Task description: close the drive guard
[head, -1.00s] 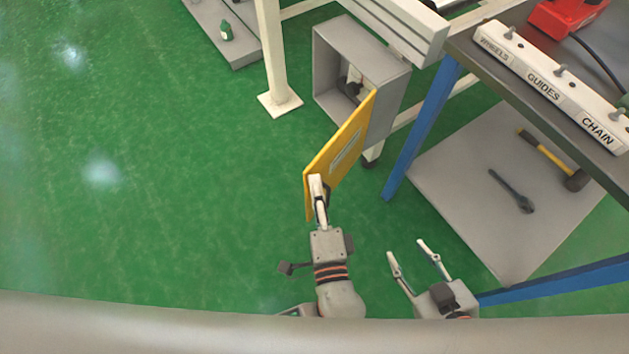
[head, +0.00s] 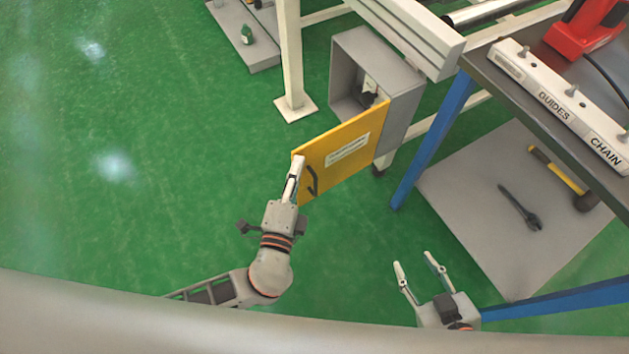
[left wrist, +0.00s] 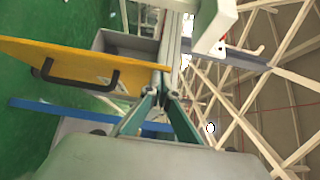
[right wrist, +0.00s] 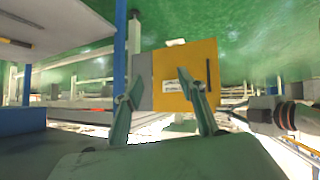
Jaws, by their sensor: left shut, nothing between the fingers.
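The drive guard is a yellow door (head: 340,146) hinged on the right side of a grey box (head: 368,70). It stands wide open, with a white label and a black handle (head: 312,180) on its face. It also shows in the left wrist view (left wrist: 60,60) and the right wrist view (right wrist: 190,75). My left gripper (head: 297,165) is shut and empty, its fingers at the door's free edge beside the handle; whether they touch is unclear. My right gripper (head: 417,259) is open and empty, well short of the door.
A workbench with blue legs (head: 432,138) stands at the right, with a hammer (head: 562,176) and a wrench (head: 521,207) on its lower shelf. A white post (head: 290,60) stands left of the box. Green floor (head: 150,190) is clear at the left.

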